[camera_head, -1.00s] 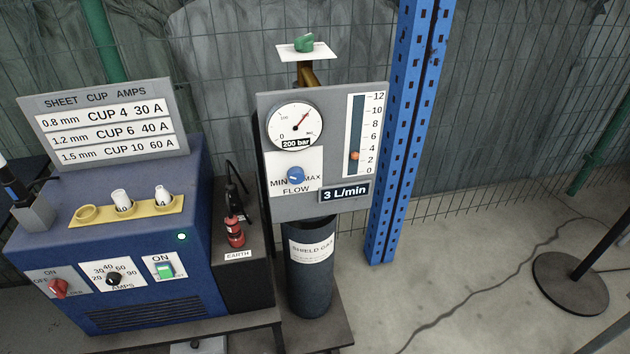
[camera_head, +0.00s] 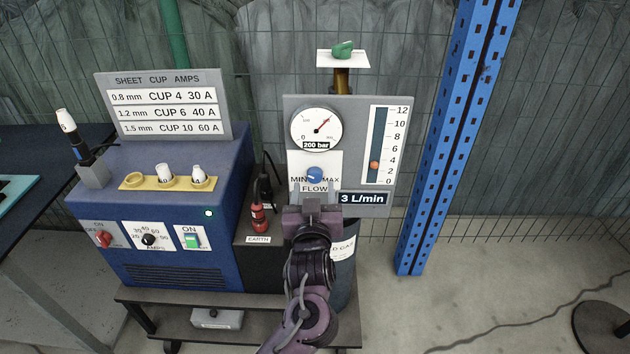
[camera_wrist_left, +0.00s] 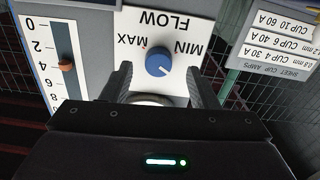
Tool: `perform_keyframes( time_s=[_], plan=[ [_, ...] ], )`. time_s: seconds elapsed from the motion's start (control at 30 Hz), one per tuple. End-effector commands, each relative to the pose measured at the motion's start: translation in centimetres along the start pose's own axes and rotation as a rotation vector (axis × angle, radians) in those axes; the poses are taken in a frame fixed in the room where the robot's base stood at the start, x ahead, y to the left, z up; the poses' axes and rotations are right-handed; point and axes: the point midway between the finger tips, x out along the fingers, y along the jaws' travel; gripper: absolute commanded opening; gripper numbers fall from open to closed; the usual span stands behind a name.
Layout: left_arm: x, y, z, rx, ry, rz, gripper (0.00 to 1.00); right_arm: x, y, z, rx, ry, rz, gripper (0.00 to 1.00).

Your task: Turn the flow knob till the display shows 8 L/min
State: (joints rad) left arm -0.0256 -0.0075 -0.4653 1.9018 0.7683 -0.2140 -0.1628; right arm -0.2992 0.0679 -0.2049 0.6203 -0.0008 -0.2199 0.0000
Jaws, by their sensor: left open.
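The blue flow knob (camera_head: 314,175) sits on a white MIN/MAX FLOW plate on the grey gas panel (camera_head: 376,100). The display (camera_head: 362,198) reads 3 L/min. The orange float (camera_head: 375,165) in the scale tube is at about 3. My left gripper (camera_head: 315,192) is in front of the panel, just below the knob in the head view. In the left wrist view, upside down, its open fingers (camera_wrist_left: 158,82) stand either side of the knob (camera_wrist_left: 158,62), with gaps between. Whether the fingertips reach past the knob's face, I cannot tell. My right gripper is not in view.
A round gauge (camera_head: 316,128) reading 200 bar is above the knob, and a green valve (camera_head: 342,49) tops the panel. The blue welding machine (camera_head: 180,225) stands left, with a red earth clamp (camera_head: 258,217) between. A blue post (camera_head: 455,140) is right.

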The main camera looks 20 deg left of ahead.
Motion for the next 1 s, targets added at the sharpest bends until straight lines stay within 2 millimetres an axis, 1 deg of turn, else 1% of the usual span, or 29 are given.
perform_keyframes(
  time_s=[0.03,0.1,0.2,0.33,0.53,0.57,0.87,0.9,1.0],
  plan=[
    [0.8,0.0,-0.2,0.002,0.001,0.0,0.54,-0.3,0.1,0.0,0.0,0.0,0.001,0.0],
    [1.7,0.1,-0.1,0.002,0.001,0.001,0.54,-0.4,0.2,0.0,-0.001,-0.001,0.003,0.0],
    [2.6,0.0,-0.1,0.001,0.0,0.001,0.54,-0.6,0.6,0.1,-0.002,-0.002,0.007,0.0],
    [3.0,0.1,0.0,0.001,-0.001,0.002,0.54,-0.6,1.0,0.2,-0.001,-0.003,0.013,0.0],
    [3.0,0.0,0.1,0.0,-0.001,0.002,0.54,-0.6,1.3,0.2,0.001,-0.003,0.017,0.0],
    [3.0,0.0,0.1,0.0,-0.001,0.002,0.51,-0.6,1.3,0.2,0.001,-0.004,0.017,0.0],
    [3.0,0.0,0.1,0.0,-0.001,0.002,0.12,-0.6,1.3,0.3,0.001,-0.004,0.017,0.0],
    [3.0,0.0,0.1,0.0,-0.001,0.002,0.09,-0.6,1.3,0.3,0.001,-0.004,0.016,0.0],
    [3.0,0.1,0.0,0.003,-0.001,0.002,0.09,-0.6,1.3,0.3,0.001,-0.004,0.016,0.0]
  ],
)
